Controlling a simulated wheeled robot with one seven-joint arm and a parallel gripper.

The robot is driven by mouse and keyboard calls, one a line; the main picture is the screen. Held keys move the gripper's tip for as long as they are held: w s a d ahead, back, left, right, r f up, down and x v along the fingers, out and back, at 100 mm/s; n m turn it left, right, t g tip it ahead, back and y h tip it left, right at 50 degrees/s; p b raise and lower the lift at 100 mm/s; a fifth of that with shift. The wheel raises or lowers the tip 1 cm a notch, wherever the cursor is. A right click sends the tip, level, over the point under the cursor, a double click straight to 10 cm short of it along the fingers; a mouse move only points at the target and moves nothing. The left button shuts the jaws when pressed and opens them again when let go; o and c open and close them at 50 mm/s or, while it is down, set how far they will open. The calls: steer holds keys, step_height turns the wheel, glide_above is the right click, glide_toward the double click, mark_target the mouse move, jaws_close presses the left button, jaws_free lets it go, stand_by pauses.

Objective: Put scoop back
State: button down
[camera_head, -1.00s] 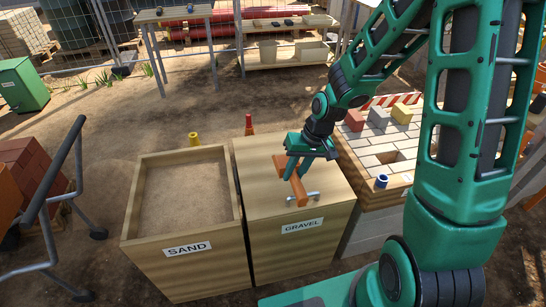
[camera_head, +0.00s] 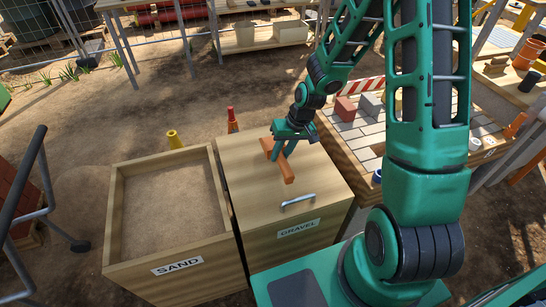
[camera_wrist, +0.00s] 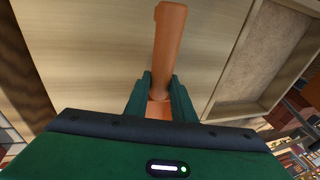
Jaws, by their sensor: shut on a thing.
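My gripper (camera_head: 284,150) is shut on an orange scoop (camera_head: 286,171) over the closed wooden lid of the gravel bin (camera_head: 255,195). In the wrist view the scoop (camera_wrist: 168,45) runs up from between my green fingers (camera_wrist: 160,95), with the pale lid behind it. I cannot tell whether the scoop touches the lid or hangs just above it. The part of the scoop beyond the fingers is partly hidden. The open sand bin (camera_head: 170,210) stands left of the gravel bin.
A metal handle (camera_head: 298,200) sits at the lid's front. A brick-topped table (camera_head: 350,135) is close on the right. A grey tubular frame (camera_head: 45,190) stands at the left.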

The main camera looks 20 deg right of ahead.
steer(key=shift+w+d+f, duration=0.2)
steer(key=shift+w+f, duration=0.1)
steer(key=shift+w, duration=0.05)
steer(key=shift+s+d+x, duration=0.1)
steer(key=shift+s+x, duration=0.05)
steer(key=shift+x, duration=0.8)
steer(key=shift+s+d+x, duration=0.15)
steer(key=shift+x, duration=0.8)
steer(key=shift+f, duration=0.25)
steer(key=c, duration=1.5)
jaws_free()
steer(key=shift+r, duration=0.1)
